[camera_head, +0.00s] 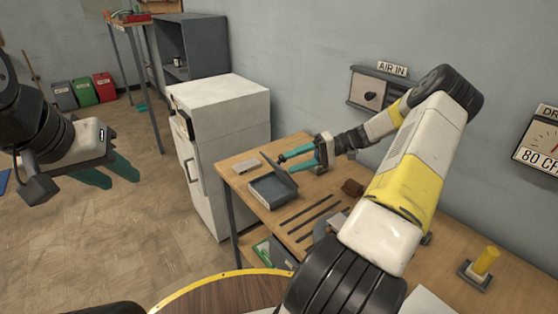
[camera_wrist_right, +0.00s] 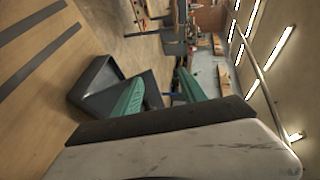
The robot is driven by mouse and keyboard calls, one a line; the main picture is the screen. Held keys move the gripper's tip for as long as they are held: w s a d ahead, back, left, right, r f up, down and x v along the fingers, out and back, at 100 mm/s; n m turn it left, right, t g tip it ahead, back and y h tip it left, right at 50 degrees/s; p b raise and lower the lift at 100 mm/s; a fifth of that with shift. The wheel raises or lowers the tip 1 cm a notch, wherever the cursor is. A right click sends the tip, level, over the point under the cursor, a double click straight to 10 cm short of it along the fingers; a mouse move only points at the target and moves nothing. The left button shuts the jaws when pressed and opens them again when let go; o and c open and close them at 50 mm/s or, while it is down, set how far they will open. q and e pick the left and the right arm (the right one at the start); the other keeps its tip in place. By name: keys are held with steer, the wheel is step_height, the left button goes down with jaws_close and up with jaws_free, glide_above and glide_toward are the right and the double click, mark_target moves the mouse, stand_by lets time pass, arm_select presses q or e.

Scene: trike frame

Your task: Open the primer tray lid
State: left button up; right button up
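The primer tray (camera_head: 272,193) is a dark grey open-topped box near the left end of the wooden workbench. Its lid (camera_head: 277,172) stands tilted up along the tray's right side, leaving the inside partly visible. The tray also shows in the right wrist view (camera_wrist_right: 92,78), with a dark panel reaching between the fingers. My right gripper (camera_head: 284,163) is open, its teal fingers apart and pointing left at the raised lid. Whether a finger touches the lid I cannot tell. My left gripper (camera_head: 121,180) is open and empty over the floor at left, far from the bench.
A white cabinet (camera_head: 230,125) stands left of the workbench (camera_head: 240,166). Dark strips (camera_head: 312,215) and a brown block (camera_head: 352,187) lie right of the tray. A yellow cylinder (camera_head: 487,260) stands at the bench's right. My right arm covers the bench's middle.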

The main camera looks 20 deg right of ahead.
steer(key=s, duration=0.1)
steer(key=s+a, duration=0.1)
steer(key=s, duration=0.1)
steer(key=s+a, duration=0.1)
steer(key=s, duration=0.1)
steer(key=shift+a+r, duration=0.25)
